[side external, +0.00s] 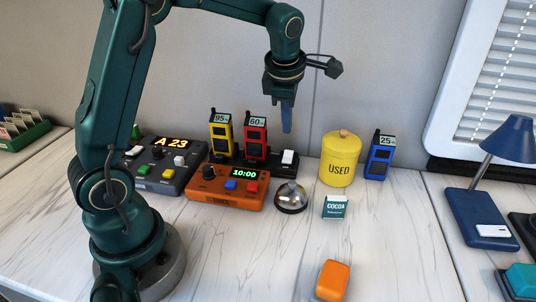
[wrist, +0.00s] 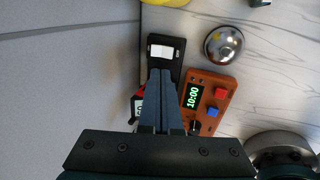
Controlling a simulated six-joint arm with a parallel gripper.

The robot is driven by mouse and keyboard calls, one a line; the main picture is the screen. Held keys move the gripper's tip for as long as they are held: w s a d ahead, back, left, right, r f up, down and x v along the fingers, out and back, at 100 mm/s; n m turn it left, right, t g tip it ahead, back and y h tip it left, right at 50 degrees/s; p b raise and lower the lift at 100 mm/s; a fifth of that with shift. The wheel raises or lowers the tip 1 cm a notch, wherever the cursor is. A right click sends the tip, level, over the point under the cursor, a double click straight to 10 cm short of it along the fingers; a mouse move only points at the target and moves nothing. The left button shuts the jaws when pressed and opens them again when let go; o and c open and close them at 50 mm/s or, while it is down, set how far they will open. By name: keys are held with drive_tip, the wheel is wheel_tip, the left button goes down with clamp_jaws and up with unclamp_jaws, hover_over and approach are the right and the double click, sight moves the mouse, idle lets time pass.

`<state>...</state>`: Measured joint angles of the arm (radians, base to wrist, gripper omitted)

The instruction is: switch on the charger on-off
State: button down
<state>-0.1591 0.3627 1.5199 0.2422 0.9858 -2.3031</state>
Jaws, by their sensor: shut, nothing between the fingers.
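The charger (side external: 272,162) is a black base against the wall with a white on-off rocker (side external: 288,158) at its right end. A yellow radio (side external: 221,134) reading 95% and a red radio (side external: 255,138) reading 60% stand in it. My gripper (side external: 287,130) is shut and empty, pointing down above the charger's right end. In the wrist view, the shut fingertips (wrist: 160,72) appear just below the white rocker (wrist: 161,52), over the black base (wrist: 178,68). The fingers and gripper body hide most of the radios there. I cannot tell whether the fingertips touch anything.
An orange timer (side external: 228,190) reading 10:00 and a silver bell (side external: 291,197) stand in front. A yellow USED canister (side external: 340,160) and a blue radio (side external: 379,158) stand right. A cocoa box (side external: 334,207) and an orange block (side external: 333,280) sit nearer.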

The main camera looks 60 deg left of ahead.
drive_tip(key=shift+v, duration=2.35)
drive_tip(key=shift+w+a+r, duration=0.1)
drive_tip(key=shift+w+a, duration=0.4)
approach(289, 151)
drive_tip(key=x, duration=0.5)
drive_tip(key=shift+a+f, duration=0.1)
drive_tip(key=shift+f, duration=0.1)
drive_tip(key=shift+w+a+f, duration=0.2)
drive_tip(key=shift+f, duration=0.45)
